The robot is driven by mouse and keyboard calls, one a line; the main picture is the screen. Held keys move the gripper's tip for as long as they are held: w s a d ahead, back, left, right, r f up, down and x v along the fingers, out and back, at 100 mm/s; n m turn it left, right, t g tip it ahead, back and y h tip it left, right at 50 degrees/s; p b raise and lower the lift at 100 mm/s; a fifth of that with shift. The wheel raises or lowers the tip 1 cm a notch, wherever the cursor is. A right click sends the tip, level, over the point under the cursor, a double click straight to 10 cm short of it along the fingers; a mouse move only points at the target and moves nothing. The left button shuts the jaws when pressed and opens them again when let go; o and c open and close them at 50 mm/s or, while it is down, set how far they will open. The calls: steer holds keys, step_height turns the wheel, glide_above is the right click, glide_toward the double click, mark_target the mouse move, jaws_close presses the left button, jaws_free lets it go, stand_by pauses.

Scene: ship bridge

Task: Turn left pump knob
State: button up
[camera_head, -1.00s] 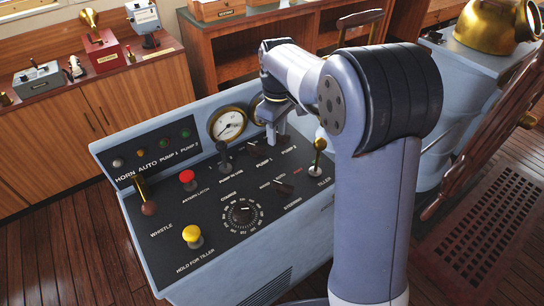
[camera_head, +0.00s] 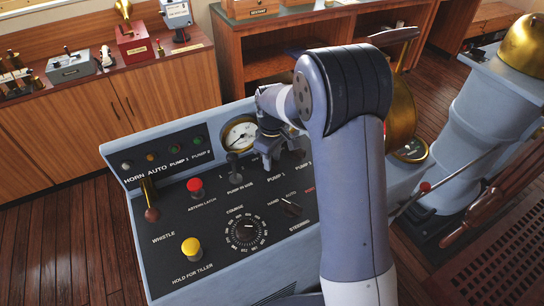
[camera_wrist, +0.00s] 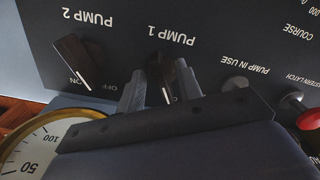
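The left pump knob is the dark PUMP 1 knob (camera_wrist: 163,78). It shows in the wrist view between the two grey fingers of my gripper (camera_wrist: 160,88), which stand on either side of it. I cannot tell whether the fingers press on it. In the head view my gripper (camera_head: 268,158) is low over the console just above the PUMP 1 label, and hides the knob there. The PUMP 2 knob (camera_wrist: 77,60) is dark, set at a slant, and clear of the fingers in the wrist view.
The gauge and the pump-in-use lever are close to my gripper.

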steer(key=shift+c, duration=0.2)
jaws_close()
stand_by(0.3)
steer(key=m, duration=0.3)
steer(key=m+b, duration=0.1)
steer(key=m, duration=0.1)
steer(key=shift+s+a+m, duration=0.1)
steer(key=shift+a+m, duration=0.1)
steer(key=shift+m, duration=0.2)
steer(key=m, duration=0.2)
steer(key=m+b, duration=0.1)
steer(key=m, duration=0.3)
steer(key=shift+a, duration=0.25)
steer(key=shift+r, duration=0.1)
steer(key=shift+o, duration=0.2)
jaws_free()
